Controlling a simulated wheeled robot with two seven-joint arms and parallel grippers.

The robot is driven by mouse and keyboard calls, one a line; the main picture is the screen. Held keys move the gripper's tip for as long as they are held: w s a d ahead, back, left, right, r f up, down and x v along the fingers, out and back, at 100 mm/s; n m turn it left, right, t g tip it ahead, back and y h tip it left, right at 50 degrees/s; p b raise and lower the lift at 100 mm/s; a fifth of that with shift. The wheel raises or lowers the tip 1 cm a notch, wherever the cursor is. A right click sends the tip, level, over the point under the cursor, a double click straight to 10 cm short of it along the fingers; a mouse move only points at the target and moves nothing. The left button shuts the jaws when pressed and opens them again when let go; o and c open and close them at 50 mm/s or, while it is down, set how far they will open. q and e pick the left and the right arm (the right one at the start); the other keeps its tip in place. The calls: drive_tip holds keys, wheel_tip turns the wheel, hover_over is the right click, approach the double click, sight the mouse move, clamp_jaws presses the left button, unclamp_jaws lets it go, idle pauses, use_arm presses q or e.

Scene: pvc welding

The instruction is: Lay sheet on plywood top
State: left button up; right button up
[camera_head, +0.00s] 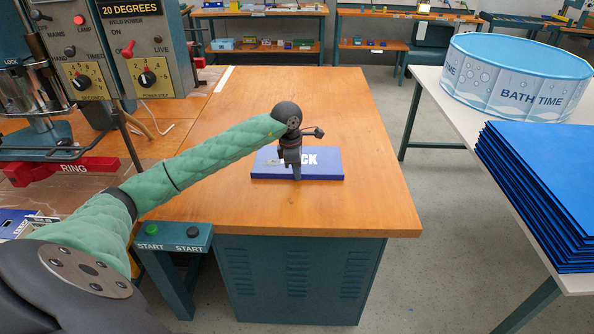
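The plywood top (330,112) is an orange-brown wooden bench top in the middle of the view. A flat blue piece with white lettering ending in "CK" (322,172) lies on it near the front. My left gripper (297,176) points down over this blue piece and covers part of its lettering. Its fingers are small and dark, so I cannot tell whether they are open, shut or touching the piece. A stack of blue sheets (545,165) lies on the white table at the right. My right gripper is not in view.
A welding machine (140,45) with dials and a red "RING" part (75,168) stands at the left. A start-button box (172,237) sits at the bench's front left. A "BATH TIME" pool (515,85) stands on the white table (428,85). The bench's right side is clear.

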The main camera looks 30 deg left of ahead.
use_arm(q)
drive_tip(key=shift+o, duration=1.1)
drive_tip(key=shift+r, duration=0.1)
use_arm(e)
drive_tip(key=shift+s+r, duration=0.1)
